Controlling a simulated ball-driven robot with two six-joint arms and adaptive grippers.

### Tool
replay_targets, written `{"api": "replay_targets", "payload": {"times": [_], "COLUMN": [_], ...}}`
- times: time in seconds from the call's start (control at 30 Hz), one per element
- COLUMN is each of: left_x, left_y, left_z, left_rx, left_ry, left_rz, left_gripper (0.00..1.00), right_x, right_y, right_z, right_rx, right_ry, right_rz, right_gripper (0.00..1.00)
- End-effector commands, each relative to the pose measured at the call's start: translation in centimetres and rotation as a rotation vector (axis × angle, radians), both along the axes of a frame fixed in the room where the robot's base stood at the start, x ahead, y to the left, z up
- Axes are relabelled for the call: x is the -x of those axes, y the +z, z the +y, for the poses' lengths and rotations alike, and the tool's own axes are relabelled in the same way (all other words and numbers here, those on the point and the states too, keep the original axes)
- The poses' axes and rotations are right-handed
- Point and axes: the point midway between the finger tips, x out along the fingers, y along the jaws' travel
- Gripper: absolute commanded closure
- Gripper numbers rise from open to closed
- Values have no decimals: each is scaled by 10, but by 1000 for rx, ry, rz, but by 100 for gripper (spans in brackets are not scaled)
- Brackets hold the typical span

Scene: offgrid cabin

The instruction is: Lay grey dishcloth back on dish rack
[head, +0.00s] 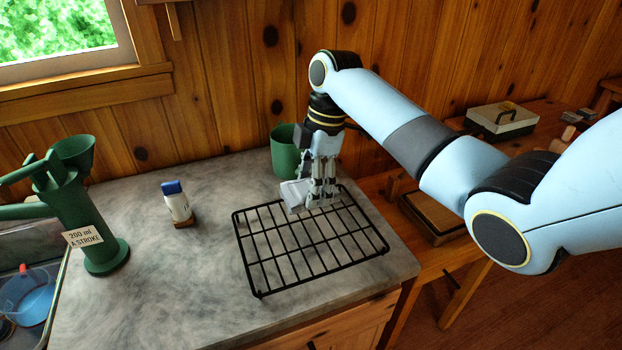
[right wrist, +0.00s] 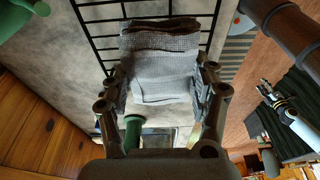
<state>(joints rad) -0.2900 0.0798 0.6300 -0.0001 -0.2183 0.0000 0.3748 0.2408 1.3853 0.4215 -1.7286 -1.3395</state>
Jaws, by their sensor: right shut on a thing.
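The grey dishcloth (head: 294,194) is a small folded cloth at the back part of the black wire dish rack (head: 262,288). My right gripper (head: 322,203) points down over the rack's back edge and is shut on the dishcloth. In the right wrist view the folded dishcloth (right wrist: 164,75) sits between the two fingers, with a darker brown edge at its far side. The rack's bars (right wrist: 95,20) show behind it there. I cannot tell whether the cloth touches the bars.
A green cup (head: 284,150) stands just behind the rack. A white bottle with a blue cap (head: 177,203) stands left of it, and a green hand pump (head: 92,225) stands at the counter's left. The counter (head: 190,290) is clear at the front left.

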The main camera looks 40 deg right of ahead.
Motion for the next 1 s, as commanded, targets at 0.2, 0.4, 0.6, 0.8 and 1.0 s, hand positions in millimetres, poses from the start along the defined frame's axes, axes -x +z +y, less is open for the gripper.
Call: {"api": "replay_targets", "payload": {"times": [0.2, 0.4, 0.6, 0.8, 1.0], "left_x": [7, 17, 18, 17, 15], "left_y": [-12, -22, -31, -40, -48], "left_z": [0, 1, 1, 1, 1], "left_rx": [0, -1, -1, -1, -1], "left_ry": [0, 1, 1, 1, 1], "left_rz": [11, 27, 28, 26, 23], "left_gripper": [56, 56, 56, 56, 56], "right_x": [0, 0, 0, 0, 0], "right_y": [-19, -35, -50, -65, -81], "right_z": [0, 0, 0, 0, 0], "right_rx": [0, 0, 0, 0, 0], "right_ry": [0, 1, 1, 0, 0], "right_rz": [0, -1, 0, -1, 0], "right_gripper": [84, 84, 84, 84, 84]}}
